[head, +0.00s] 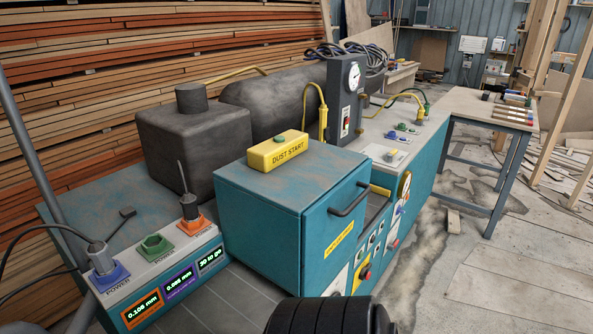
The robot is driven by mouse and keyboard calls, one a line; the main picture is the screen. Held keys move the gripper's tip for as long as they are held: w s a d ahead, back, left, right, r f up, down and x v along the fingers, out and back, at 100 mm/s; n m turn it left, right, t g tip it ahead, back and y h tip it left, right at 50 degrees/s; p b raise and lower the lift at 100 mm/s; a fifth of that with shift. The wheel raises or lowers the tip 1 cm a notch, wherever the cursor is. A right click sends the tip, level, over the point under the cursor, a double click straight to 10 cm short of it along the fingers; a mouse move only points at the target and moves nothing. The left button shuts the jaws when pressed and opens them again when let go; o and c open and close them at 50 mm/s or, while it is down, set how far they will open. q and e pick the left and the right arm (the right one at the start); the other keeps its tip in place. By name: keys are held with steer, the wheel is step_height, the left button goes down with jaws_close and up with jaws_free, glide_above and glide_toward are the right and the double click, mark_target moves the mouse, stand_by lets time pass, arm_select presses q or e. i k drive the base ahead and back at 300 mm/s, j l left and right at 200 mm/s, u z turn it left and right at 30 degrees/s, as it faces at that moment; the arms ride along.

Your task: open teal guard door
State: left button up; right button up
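The teal guard door (318,250) is the front face of a teal box-like guard in the middle of the head view. It carries a black bar handle (349,201) near its upper right and a yellow label (340,239). The door looks closed, flush with the box. The guard's top (265,185) is worn teal and rust-coloured. Neither gripper can be made out. A dark ribbed cylinder, which looks like part of my arm, covers the bottom centre and hides the area below the door.
A yellow DUST START box (277,151) sits on the guard. A panel with coloured sockets and displays (160,262) stands at left. Buttons and a gauge line the machine front (382,238) to the right. A work table (487,108) stands behind. The floor at right (500,270) looks mostly clear.

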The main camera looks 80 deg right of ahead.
mark_target(330, 226)
steer(key=z, duration=2.75)
steer(key=l+z, duration=0.1)
steer(key=l, duration=0.35)
steer(key=i+l+z, duration=0.1)
steer(key=l, duration=0.4)
steer(key=i+l+z, duration=0.1)
steer(key=l, duration=0.35)
